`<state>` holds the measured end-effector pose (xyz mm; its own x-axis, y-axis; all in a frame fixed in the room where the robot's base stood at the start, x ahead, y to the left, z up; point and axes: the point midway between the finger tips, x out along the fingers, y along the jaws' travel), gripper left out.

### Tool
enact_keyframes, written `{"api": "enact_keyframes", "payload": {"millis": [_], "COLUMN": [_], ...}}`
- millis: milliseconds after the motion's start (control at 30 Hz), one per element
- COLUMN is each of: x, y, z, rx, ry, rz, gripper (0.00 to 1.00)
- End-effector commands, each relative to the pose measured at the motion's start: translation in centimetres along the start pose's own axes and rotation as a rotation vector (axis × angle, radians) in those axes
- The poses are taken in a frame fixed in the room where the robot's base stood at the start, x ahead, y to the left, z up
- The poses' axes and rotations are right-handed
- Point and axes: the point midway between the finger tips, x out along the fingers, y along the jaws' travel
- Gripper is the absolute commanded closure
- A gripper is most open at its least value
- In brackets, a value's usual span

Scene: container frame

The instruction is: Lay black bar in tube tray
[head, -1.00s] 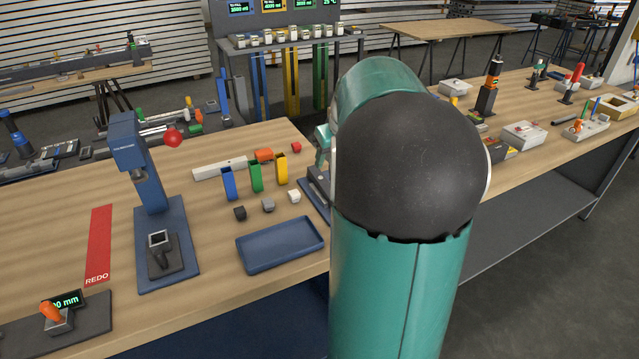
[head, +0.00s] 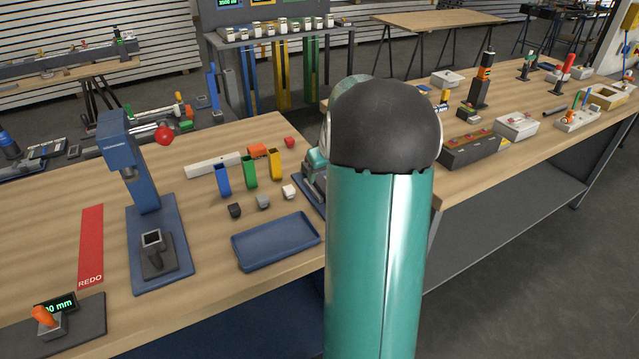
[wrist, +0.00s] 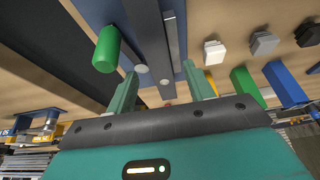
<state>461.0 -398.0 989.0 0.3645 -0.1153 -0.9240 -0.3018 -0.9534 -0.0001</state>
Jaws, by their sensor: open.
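A dark bar (head: 555,113) lies on the right part of the bench, just left of a white tray (head: 570,127) with upright coloured pieces. A shallow, empty blue tray (head: 262,262) lies near the front edge; I cannot tell which of these is the tube tray. My gripper (wrist: 160,70) is open in the wrist view, its fingers apart on either side of a dark blue-grey upright (wrist: 148,40). Nothing shows gripped between them. In the head view my arm hides the gripper.
A blue press-like stand (head: 145,180) is at left. Small cubes (head: 263,202) and coloured holders (head: 249,170) stand behind the blue tray. A green cylinder (wrist: 106,50) is close to one finger. A dark box (head: 470,153) sits right of my arm.

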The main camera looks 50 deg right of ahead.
Motion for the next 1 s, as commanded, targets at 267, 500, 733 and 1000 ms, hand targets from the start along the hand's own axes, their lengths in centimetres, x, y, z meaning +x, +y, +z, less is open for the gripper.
{"api": "enact_keyframes", "payload": {"millis": [267,500,733,1000], "x": [2.8,2.7,2.7,2.5], "y": [0.0,0.0,0.0,0.0], "z": [-0.1,-0.1,-0.1,-0.2], "rx": [0.001,0.000,0.000,0.000], "ry": [0.000,0.000,0.001,0.001], "rz": [0.001,0.001,0.001,0.001], "gripper": [0.47,0.61,0.98,1.00]}}
